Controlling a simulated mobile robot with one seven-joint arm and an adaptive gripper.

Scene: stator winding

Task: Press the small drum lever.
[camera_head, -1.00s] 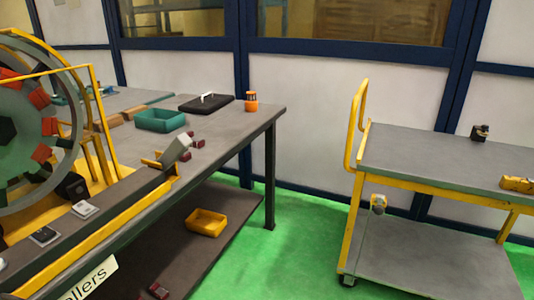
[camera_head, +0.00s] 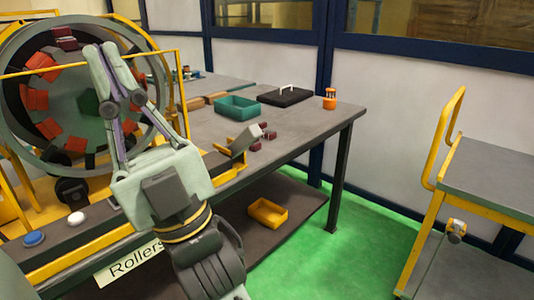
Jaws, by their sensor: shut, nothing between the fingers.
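The large drum (camera_head: 18,112), a grey-green ring with red blocks inside, stands at the left on a yellow frame. I cannot make out a small lever on it for sure. A black part (camera_head: 72,190) sits at the drum's lower edge, and a grey tilted piece on a yellow bracket (camera_head: 244,140) stands at the bench rail. My gripper (camera_head: 98,50) reaches up from the bottom middle, in front of the drum. Its two long fingers come together at the tips, with nothing between them. They hide part of the drum's right side; whether they touch it cannot be told.
A rail with a blue button (camera_head: 33,238) and a white button (camera_head: 75,217) runs along the bench front, above a "Rollers" sign (camera_head: 137,261). A teal tray (camera_head: 237,108) and black case (camera_head: 286,96) lie on the bench (camera_head: 310,122). A yellow trolley (camera_head: 440,185) stands right. Green floor between is free.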

